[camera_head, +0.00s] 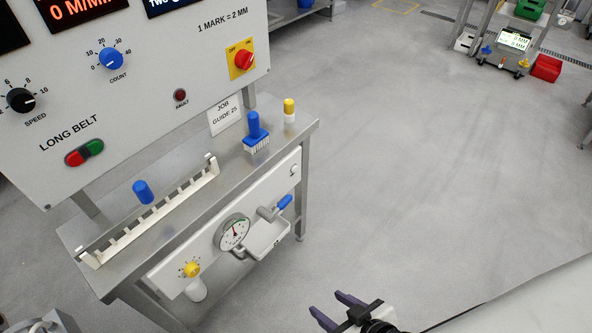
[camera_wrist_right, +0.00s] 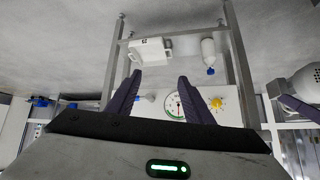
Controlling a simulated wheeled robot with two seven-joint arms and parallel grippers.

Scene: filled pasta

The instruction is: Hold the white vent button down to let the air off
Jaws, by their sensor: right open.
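The white vent button (camera_head: 295,169) is a small round knob at the right end of the white front panel (camera_head: 172,283), below the bench top. In the right wrist view I cannot make it out; a finger may hide it. My right gripper (camera_head: 325,301) is at the bottom of the head view, below and right of the panel, well apart from the button. Its two dark fingers are spread and empty, as the right wrist view (camera_wrist_right: 160,76) also shows. The pressure gauge (camera_head: 234,233) sits on the same panel. My left gripper's fingers do not show.
A blue-handled valve (camera_head: 284,203) and a white tray-like box (camera_head: 262,240) stick out between gauge and button. A yellow knob (camera_head: 192,269) is at the panel's left. The bench (camera_head: 110,275) carries a slotted rail and blue-handled tools.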

